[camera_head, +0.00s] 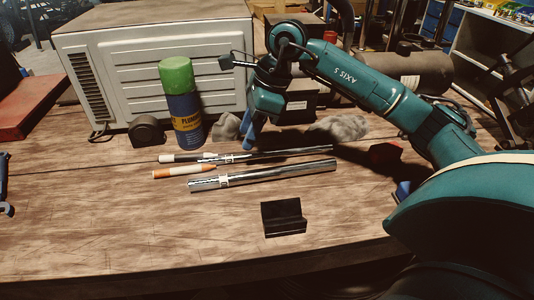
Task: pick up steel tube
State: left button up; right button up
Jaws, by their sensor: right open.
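A shiny steel tube (285,174) lies on the wooden workbench, slightly slanted, with a bright collar near its left end. A second, thinner steel tube (290,153) lies just behind it, partly in shadow. My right gripper (248,138) reaches in from the right and points down, with blue fingers, close behind the thinner tube. It is open, and nothing shows between its fingers. I cannot tell its exact height above the bench. A dark and blue part at the left edge looks like my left gripper (5,188), mostly cut off by the frame.
A black V-shaped block (284,218) stands near the front edge. An orange-and-white marker (180,172) and a white pen (185,157) lie left of the tubes. Behind are a green-capped spray can (182,105), a grey rag (340,127) and a white machine (150,60). The front left bench is clear.

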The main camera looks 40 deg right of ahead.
aim_at(239, 155)
jog(key=x, duration=0.5)
jog(key=shift+s+p, duration=0.2)
jog(key=shift+p, duration=0.15)
jog(key=shift+c, duration=0.3)
grip_shut()
